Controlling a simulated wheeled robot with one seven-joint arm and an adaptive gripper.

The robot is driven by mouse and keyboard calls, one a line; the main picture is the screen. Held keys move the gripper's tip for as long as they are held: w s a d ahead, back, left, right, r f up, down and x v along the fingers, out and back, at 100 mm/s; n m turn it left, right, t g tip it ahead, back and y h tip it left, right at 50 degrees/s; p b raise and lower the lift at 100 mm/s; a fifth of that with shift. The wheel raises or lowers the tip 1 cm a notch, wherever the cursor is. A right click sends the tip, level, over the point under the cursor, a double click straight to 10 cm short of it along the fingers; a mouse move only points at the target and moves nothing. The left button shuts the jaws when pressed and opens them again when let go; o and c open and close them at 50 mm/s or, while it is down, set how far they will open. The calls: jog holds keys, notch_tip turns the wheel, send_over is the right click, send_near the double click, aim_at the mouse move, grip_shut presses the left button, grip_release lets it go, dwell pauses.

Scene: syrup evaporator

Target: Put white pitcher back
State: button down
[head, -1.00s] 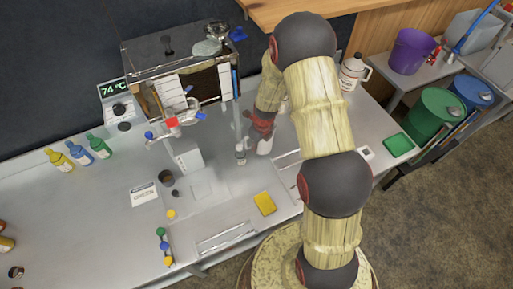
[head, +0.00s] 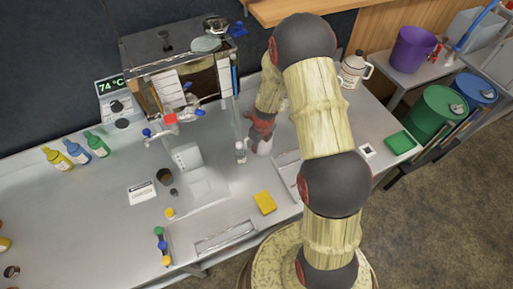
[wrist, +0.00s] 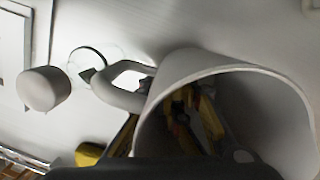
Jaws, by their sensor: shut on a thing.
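A white pitcher (wrist: 225,75) with a rounded handle (wrist: 120,85) is large in the wrist view, its open mouth facing the camera. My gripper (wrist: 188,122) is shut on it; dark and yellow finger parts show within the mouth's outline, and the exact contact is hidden. In the head view my red gripper (head: 262,128) is above the counter with the white pitcher (head: 266,147) just below it, partly hidden by the arm. I cannot tell whether the pitcher touches the counter. Another white jug with a handle (head: 353,70) stands at the back right.
The evaporator (head: 180,75) is at the back left. A yellow sponge (head: 264,202) lies in front, and a green tray (head: 400,143) lies to the right. The counter's left part (head: 80,205) has free room.

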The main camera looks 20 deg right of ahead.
jog(key=shift+f, duration=0.25)
jog(key=c, duration=2.5)
grip_release()
jog(key=o, duration=0.9)
jog(key=shift+o, duration=0.2)
notch_tip(320, 180, up, 12)
jog(key=s, duration=0.1)
jog(key=shift+d, duration=0.45)
jog(key=shift+s, duration=0.1)
